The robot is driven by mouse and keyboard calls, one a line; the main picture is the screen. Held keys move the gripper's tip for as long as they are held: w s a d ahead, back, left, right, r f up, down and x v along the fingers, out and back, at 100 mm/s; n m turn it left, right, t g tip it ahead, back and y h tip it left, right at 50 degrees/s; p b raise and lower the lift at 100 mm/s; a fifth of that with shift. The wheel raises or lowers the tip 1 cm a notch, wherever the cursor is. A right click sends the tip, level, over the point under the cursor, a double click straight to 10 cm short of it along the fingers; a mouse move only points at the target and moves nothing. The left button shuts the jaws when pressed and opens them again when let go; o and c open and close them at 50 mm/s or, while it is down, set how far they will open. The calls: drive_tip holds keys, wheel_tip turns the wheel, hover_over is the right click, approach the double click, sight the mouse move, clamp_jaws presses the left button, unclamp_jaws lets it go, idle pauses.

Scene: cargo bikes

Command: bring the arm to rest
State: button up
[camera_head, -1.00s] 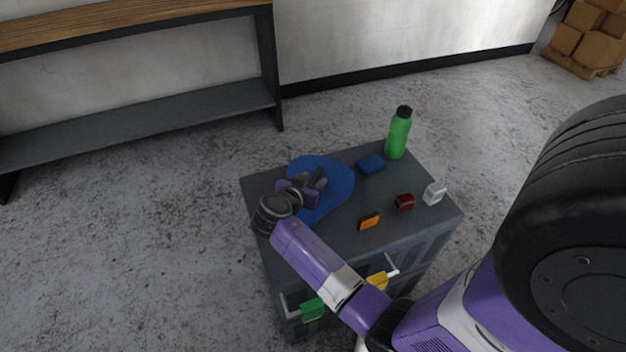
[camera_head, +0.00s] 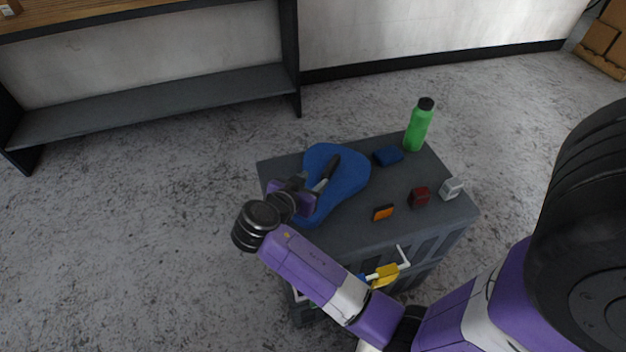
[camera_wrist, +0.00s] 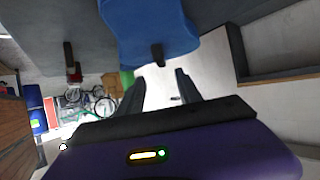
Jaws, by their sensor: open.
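My gripper (camera_head: 312,183) is at the left side of the dark cart top, close to the blue saddle-shaped piece (camera_head: 348,180). Its two fingers stand apart, and in the wrist view the gap between them (camera_wrist: 160,88) is empty. A dark slim piece (camera_head: 331,168) shows over the blue piece beside the fingers; I cannot tell whether it is a separate object. The blue piece also shows at the top of the wrist view (camera_wrist: 155,25), with a small dark piece (camera_wrist: 157,56) at its edge. My purple arm reaches over the cart's front left corner.
The cart top (camera_head: 350,228) also bears a green bottle (camera_head: 418,127), a dark blue block (camera_head: 388,156), an orange-faced block (camera_head: 383,213), a dark red block (camera_head: 419,197) and a grey-white block (camera_head: 451,188). A shelf bench (camera_head: 160,105) stands behind left. Floor left of the cart is clear.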

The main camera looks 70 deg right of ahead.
idle(0.4)
drive_tip(key=w+r+n+t, duration=0.1)
drive_tip(key=w+n+t, duration=0.4)
drive_tip(key=w, duration=0.2)
drive_tip(key=a+r+n+t+y+p, duration=0.15)
drive_tip(key=a+n+t+y, duration=0.7)
drive_tip(key=a, duration=0.85)
drive_tip(key=s+a+r+n+y+p, duration=0.1)
drive_tip(key=s+a+r, duration=0.2)
drive_tip(key=s, duration=0.5)
drive_tip(key=s+a+r+n+t+y, duration=0.1)
drive_tip(key=s+a+r, duration=0.3)
drive_tip(key=s, duration=0.4)
drive_tip(key=s+a+r+n+t+y+p, duration=0.1)
drive_tip(key=s+a+r+n+y, duration=0.1)
drive_tip(key=s, duration=0.6)
drive_tip(key=shift+a+r+n+p, duration=0.35)
drive_tip(key=shift+a+r+n, duration=0.3)
drive_tip(key=shift+a+r, duration=0.85)
